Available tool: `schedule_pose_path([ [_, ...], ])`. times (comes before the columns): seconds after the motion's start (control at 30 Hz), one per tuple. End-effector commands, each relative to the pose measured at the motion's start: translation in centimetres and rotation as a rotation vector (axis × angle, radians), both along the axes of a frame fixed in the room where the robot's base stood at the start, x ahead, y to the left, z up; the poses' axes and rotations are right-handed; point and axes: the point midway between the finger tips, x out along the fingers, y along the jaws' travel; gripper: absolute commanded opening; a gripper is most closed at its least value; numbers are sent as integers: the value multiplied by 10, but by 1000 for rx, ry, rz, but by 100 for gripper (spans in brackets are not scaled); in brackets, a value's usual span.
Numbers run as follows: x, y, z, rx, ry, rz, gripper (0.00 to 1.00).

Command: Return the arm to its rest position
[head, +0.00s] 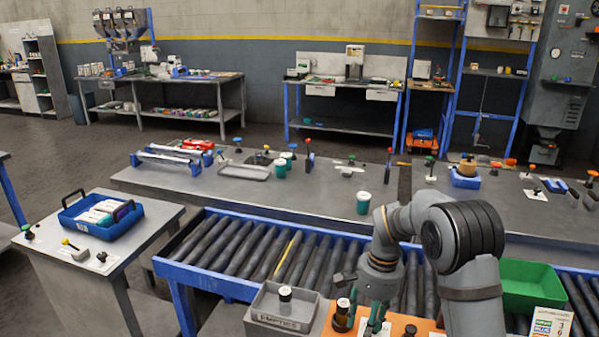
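My gripper (373,322) is at the bottom of the head view, right of centre. It points down over an orange surface (398,323). Teal and white parts show at its lower end, cut off by the picture edge. I cannot tell whether it is open or shut, or whether anything is between its fingers. My grey arm (470,235) is bent, with a dark joint at the top, and reaches across the front of the roller conveyor.
A grey bin (268,313) and a dark bottle (341,314) stand just left of my gripper. A green bin (528,292) is right of my arm. The blue-framed roller conveyor (222,245) runs behind, its left part clear. A bench (310,196) with a teal cup (363,203) lies beyond.

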Motion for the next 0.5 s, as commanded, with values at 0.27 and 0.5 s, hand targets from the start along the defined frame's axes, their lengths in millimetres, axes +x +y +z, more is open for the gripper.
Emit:
schedule_pose_path([
  [0.27,-11,1,-15,22,13,10,46],
  [0.5,-11,2,-15,23,14,11,46],
])
